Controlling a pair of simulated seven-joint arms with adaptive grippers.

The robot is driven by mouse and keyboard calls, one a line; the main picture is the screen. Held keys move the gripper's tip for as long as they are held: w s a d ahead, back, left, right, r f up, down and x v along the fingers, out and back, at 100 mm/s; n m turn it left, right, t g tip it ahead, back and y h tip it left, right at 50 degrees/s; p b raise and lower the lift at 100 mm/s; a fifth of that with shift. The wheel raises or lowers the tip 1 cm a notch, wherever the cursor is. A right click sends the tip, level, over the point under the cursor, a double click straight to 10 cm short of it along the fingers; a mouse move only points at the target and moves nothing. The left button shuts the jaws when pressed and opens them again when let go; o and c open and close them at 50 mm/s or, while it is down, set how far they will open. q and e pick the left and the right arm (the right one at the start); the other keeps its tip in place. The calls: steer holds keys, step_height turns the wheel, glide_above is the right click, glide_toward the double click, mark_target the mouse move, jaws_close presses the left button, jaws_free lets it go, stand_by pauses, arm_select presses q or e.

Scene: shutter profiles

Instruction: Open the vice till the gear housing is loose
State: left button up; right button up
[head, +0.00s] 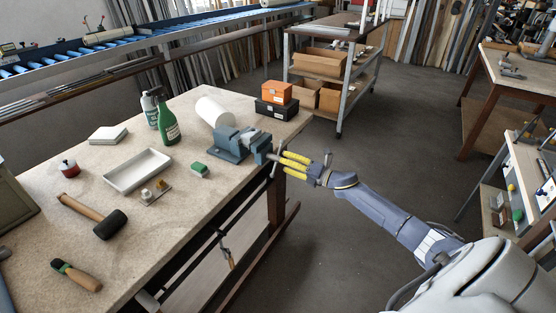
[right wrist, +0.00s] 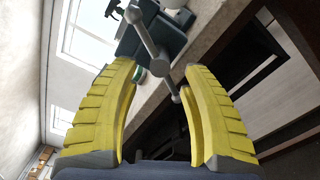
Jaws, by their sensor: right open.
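The blue-grey vice (head: 230,146) is fixed near the right edge of the workbench, and its handle (head: 272,157) sticks out past the edge. A grey part sits at the jaws; I cannot tell clearly whether it is the gear housing. My right gripper (head: 280,162) reaches in from the right with its yellow fingers at the handle. In the right wrist view the fingers (right wrist: 158,70) are apart, and the handle bar (right wrist: 152,45) slants between them with its knobbed end, with gaps on both sides. The vice body (right wrist: 160,32) shows beyond. My left gripper is not in view.
A white roll (head: 213,112) lies behind the vice, with orange (head: 276,92) and black boxes (head: 277,110) nearby. A green spray bottle (head: 167,118), white tray (head: 137,170), green-topped block (head: 199,170) and mallet (head: 95,216) are further left. Open floor lies right of the bench.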

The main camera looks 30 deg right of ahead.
steer(key=shift+v, duration=2.65)
steer(key=shift+o, duration=0.2)
